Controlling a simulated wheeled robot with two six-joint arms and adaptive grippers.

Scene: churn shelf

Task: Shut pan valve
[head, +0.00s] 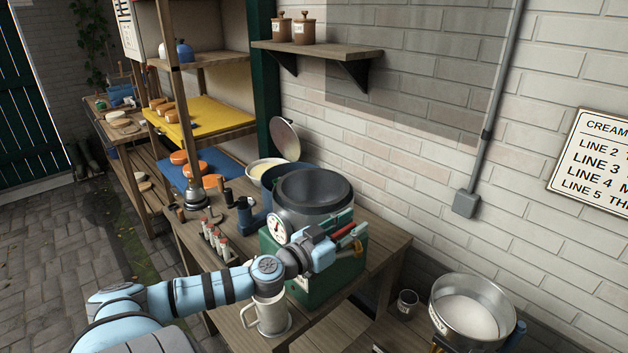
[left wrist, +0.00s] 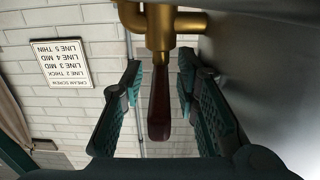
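A brass valve (left wrist: 160,25) with a dark red handle (left wrist: 159,100) shows in the left wrist view; brass also shows in the head view (head: 357,247) at the right side of the green stand. My left gripper (left wrist: 158,98) is open, with one finger on each side of the handle and gaps on both sides. In the head view my left gripper (head: 338,244) is beside the valve, and the arm hides part of the stand. A round grey pan (head: 315,190) with a dial sits on the green stand (head: 325,283). My right gripper is not in view.
A metal mug (head: 270,318) stands below my left arm. A steel pan of white contents (head: 470,307) and a small cup (head: 406,303) stand at the lower right. Several small bottles (head: 215,238) stand left of the stand. A brick wall (head: 420,130) closes the back.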

